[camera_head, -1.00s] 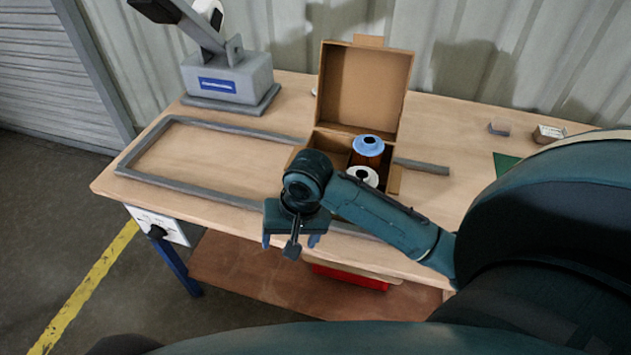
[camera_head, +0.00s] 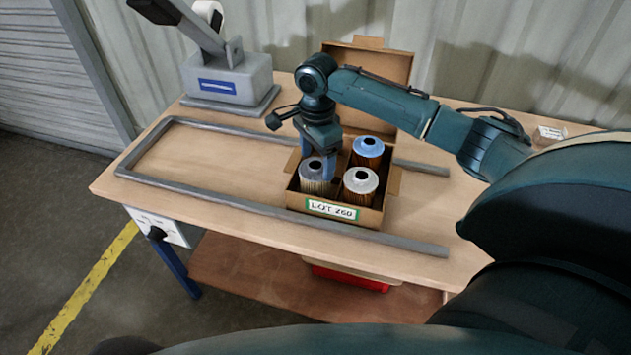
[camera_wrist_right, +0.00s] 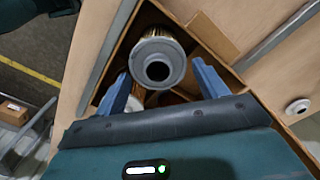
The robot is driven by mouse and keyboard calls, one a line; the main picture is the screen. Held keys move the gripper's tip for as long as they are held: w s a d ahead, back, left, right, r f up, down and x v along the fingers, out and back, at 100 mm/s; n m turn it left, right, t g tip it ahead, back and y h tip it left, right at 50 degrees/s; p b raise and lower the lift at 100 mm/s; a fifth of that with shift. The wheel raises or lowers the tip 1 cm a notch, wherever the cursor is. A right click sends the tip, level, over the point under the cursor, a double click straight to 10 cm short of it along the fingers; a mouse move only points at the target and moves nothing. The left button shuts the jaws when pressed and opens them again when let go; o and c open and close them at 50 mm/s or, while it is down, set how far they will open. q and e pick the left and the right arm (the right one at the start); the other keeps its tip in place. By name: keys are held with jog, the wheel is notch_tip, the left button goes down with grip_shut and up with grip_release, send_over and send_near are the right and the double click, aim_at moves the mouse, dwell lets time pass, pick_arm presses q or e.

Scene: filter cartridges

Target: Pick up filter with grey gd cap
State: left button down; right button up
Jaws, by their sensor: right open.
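The filter with the grey cap (camera_head: 313,174) stands upright in the front left of an open cardboard box (camera_head: 347,218). In the wrist view the grey-capped filter (camera_wrist_right: 158,62) shows its cap and dark centre hole between my fingertips. My right gripper (camera_head: 319,165) is open and points down just above and behind this filter; its fingers (camera_wrist_right: 161,70) stand apart on either side in the wrist view. I cannot tell whether they touch it. A white-capped filter (camera_head: 360,181) and a blue-capped filter (camera_head: 368,148) stand to the right. My left gripper is not in view.
The box has a raised lid (camera_head: 385,65) behind and a label, LOT 260, in front. A grey rail frame (camera_head: 200,202) lies on the wooden table (camera_head: 225,165) around it. A grey device (camera_head: 230,80) stands at the back left. The table left of the box is clear.

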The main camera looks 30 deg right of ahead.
aim_at(316, 178)
jog(key=shift+s+a+f, duration=0.1)
jog(key=shift+f, duration=1.5)
jog(key=shift+a+f, duration=0.1)
jog(key=shift+f, duration=1.45)
jog(key=shift+c, duration=0.2)
jog(key=c, duration=0.6)
